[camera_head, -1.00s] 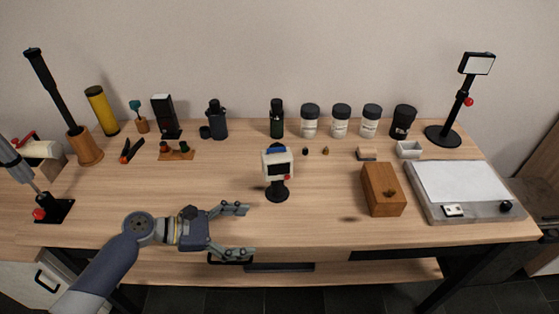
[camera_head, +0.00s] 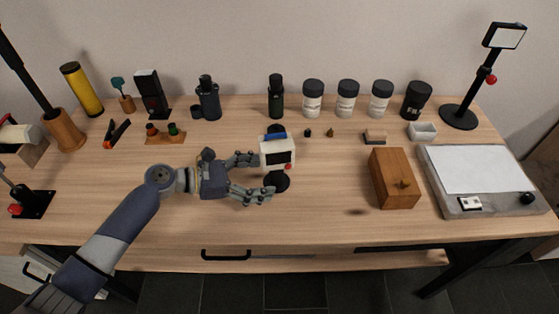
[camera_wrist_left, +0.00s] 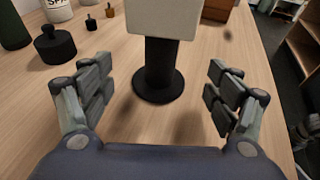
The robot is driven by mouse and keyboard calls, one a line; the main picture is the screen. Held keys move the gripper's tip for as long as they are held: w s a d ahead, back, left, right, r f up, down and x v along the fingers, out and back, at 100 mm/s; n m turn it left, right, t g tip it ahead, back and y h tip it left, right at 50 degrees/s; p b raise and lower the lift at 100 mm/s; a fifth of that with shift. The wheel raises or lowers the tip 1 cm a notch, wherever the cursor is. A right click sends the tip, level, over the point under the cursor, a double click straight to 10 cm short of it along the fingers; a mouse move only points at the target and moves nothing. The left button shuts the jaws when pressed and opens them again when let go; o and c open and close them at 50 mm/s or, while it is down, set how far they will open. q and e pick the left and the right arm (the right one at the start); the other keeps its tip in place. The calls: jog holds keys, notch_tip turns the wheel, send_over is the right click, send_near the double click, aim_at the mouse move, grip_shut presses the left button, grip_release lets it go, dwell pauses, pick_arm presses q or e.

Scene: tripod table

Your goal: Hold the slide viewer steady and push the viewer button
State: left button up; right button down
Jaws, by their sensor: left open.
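The slide viewer (camera_head: 277,153) stands upright at the middle of the table. It has a white body, a dark screen, a blue piece on top, a red button (camera_head: 288,166) on its right side and a black stand. My left gripper (camera_head: 264,175) is open just left of it, its fingers pointing at the stand. In the left wrist view the viewer's black post (camera_wrist_left: 160,65) and round base stand beyond and between the open fingers (camera_wrist_left: 158,98), with a gap on both sides. The red button is hidden there. My right gripper is not in view.
A wooden box (camera_head: 394,180) and a light pad (camera_head: 482,180) lie to the right. Several lidded jars (camera_head: 347,98) and a dark bottle (camera_head: 276,98) line the back. A round black object (camera_wrist_left: 55,46) sits behind the viewer. The table front is clear.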

aim_at(272, 176)
pick_arm(q)
jog(key=x, duration=0.2)
jog(key=shift+w+d, duration=0.15)
jog(key=shift+d, duration=0.25)
jog(key=shift+w+d+f, duration=0.15)
jog(key=shift+d+f, duration=0.05)
jog(key=shift+d, duration=0.05)
jog(key=c, duration=0.9)
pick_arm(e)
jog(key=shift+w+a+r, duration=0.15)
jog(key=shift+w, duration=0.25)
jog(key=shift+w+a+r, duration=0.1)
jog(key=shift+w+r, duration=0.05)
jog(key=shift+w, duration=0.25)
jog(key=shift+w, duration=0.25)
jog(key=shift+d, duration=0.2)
